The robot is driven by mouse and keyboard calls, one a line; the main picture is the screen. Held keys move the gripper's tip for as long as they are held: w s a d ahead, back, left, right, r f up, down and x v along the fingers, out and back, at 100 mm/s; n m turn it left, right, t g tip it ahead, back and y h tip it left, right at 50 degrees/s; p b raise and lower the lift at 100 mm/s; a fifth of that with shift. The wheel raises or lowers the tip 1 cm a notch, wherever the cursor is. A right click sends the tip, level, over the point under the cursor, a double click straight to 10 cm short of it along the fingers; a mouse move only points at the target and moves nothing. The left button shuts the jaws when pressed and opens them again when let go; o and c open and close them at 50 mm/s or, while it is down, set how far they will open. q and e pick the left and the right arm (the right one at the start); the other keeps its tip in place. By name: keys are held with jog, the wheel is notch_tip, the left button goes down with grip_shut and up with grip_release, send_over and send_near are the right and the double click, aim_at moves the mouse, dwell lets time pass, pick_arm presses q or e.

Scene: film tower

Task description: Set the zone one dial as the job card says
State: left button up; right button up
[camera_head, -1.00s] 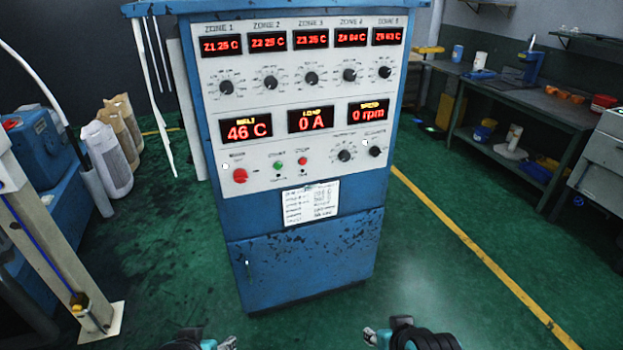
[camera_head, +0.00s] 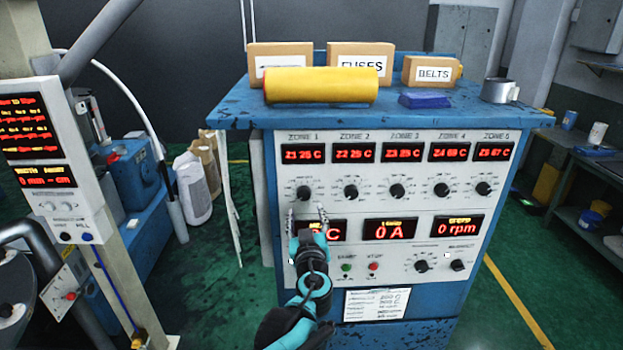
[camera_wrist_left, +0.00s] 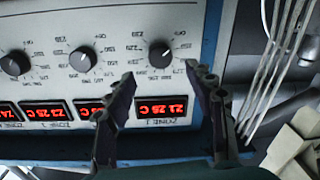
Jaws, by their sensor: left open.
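The zone 1 dial (camera_head: 304,193) is a black knob with a pale pointer on the white cabinet panel, under a red display reading Z1 25 C. In the left wrist view the dial (camera_wrist_left: 160,54) shows upside down, just beyond the fingertips. My left gripper (camera_head: 307,212) is open and empty just below the dial in the head view; its open fingers (camera_wrist_left: 166,82) flank the zone 1 display in the wrist view. The job card (camera_head: 376,304) is a white sheet low on the cabinet front; its print is too small to read surely. My right gripper is out of view.
Several similar zone dials, such as zone 2 (camera_head: 350,192), sit in a row to the right. Boxes, a yellow roll (camera_head: 321,85) and a tape roll (camera_head: 499,90) lie on the cabinet top. A grey post with a display box (camera_head: 45,165) stands at left.

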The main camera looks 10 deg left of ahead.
aim_at(304, 196)
pick_arm(q)
jog(key=b+x, duration=0.1)
jog(key=x, duration=0.6)
jog(key=shift+w+r, duration=0.1)
jog(key=shift+w, duration=0.1)
jog(key=c, duration=1.1)
